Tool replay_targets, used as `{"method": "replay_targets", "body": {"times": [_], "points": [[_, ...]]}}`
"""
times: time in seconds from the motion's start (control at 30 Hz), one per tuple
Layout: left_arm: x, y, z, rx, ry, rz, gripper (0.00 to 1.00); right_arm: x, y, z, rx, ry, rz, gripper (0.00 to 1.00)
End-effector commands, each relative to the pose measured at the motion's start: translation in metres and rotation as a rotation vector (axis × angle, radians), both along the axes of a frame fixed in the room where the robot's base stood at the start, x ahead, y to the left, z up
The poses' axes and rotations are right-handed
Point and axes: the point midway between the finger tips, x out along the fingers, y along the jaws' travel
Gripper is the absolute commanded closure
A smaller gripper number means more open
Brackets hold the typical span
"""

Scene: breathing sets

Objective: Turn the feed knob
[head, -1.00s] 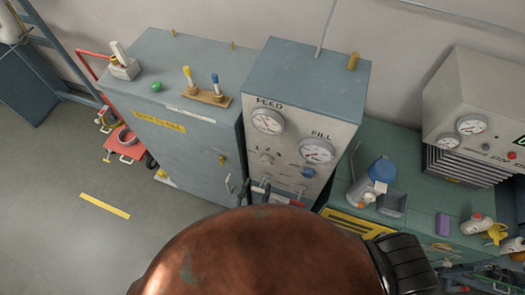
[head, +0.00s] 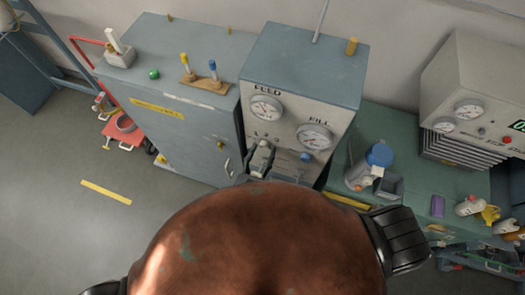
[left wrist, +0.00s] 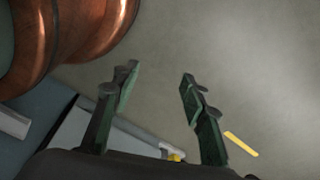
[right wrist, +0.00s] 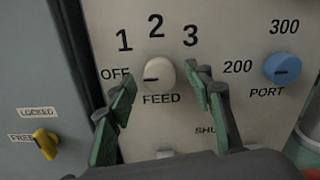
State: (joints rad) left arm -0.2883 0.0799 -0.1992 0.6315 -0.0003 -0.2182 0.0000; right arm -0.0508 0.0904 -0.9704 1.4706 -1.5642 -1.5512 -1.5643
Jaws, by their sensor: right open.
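The cream feed knob (right wrist: 160,75) is on the panel face, above the word FEED, with OFF at its left and 1, 2, 3 above. Its dark mark lies on the left side, toward OFF. My right gripper (right wrist: 162,84) is open, with one finger at each side of the knob in the right wrist view; I cannot tell whether they touch it. In the head view my right gripper (head: 260,156) is in front of the panel (head: 288,100) and mostly hides the knob. My left gripper (left wrist: 160,75) is open and empty above the floor.
A blue port knob (right wrist: 283,69) is right of the feed knob. The grey cabinet (head: 180,110) stands to the left, with a yellow latch knob (right wrist: 46,143). A green bench (head: 400,140) with several items is at the right. Floor at the left is mostly clear.

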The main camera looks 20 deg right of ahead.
Motion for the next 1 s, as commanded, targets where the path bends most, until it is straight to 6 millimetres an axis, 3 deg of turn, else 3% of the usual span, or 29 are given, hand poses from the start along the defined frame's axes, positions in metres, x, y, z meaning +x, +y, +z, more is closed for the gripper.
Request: {"method": "replay_targets", "body": {"times": [0.4, 0.63, 1.0], "points": [[-0.025, 0.001, -0.002, 0.002, 0.032, 0.006, 0.6, 0.0, 0.001, 0.0, 0.0, 0.0, 0.002, 0.78], [-0.025, 0.001, -0.002, 0.002, 0.034, 0.005, 0.6, 0.0, 0.001, 0.0, 0.0, 0.0, 0.002, 0.93], [-0.015, 0.001, -0.004, 0.001, 0.02, 0.003, 0.6, 0.0, 0.001, 0.0, 0.049, -0.033, 0.001, 0.95]]}}
